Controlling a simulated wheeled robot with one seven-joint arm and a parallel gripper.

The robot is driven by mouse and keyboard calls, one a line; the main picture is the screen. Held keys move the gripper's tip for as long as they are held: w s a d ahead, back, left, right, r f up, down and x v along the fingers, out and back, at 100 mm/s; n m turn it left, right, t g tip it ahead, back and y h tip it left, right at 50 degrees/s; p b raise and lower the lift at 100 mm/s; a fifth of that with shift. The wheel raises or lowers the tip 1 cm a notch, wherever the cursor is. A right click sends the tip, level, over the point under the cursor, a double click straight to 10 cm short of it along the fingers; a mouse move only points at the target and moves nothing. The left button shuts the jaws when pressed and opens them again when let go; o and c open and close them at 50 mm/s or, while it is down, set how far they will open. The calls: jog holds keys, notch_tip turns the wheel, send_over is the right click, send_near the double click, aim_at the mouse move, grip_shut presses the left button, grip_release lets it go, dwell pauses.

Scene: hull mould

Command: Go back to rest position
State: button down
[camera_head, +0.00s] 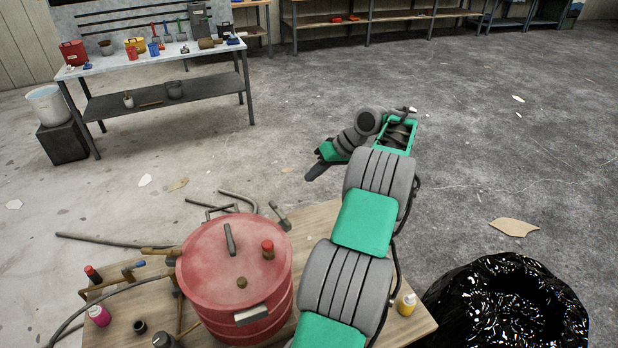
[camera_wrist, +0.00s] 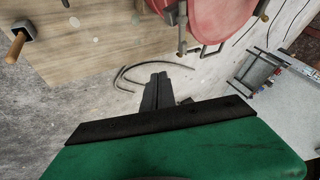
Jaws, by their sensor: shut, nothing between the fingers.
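My gripper (camera_head: 314,172) shows in the head view at the end of my green and grey arm, which reaches out past the far edge of the wooden table (camera_head: 404,325). It is in the air, to the right of and beyond the red drum. In the wrist view its two dark fingers (camera_wrist: 157,92) lie together and hold nothing. The arm is bent, with its wrist folded toward the left.
A red drum (camera_head: 220,260) stands on the wooden table among brushes, bottles and hoses. A black bag-lined bin (camera_head: 505,300) is at the right. A workbench (camera_head: 160,97) with tools and cups stands at the back left. The grey floor between is mostly open, with scattered scraps.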

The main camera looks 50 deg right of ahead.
jog(key=s+f+m+g, duration=0.1)
jog(key=s+f+m, duration=0.3)
jog(key=f, duration=0.7)
jog(key=s+a+f+m+g, duration=0.2)
jog(key=s+a+m+g, duration=0.15)
jog(key=s+a, duration=0.5)
jog(key=a+r+n+g+h, duration=0.15)
jog(key=a+r, duration=0.25)
jog(key=a, duration=0.6)
jog(key=a+r+n+h, duration=0.2)
jog(key=a+r, duration=0.3)
jog(key=a, duration=0.4)
jog(key=w+a+r+n+t, duration=0.2)
jog(key=a+r, duration=0.3)
jog(key=a, duration=0.3)
jog(key=w+a+r+n+t, duration=0.2)
jog(key=a+r+n, duration=0.3)
jog(key=a, duration=0.4)
jog(key=shift+w+r+b, duration=0.25)
jog(key=shift+w+b, duration=0.2)
jog(key=shift+w, duration=0.25)
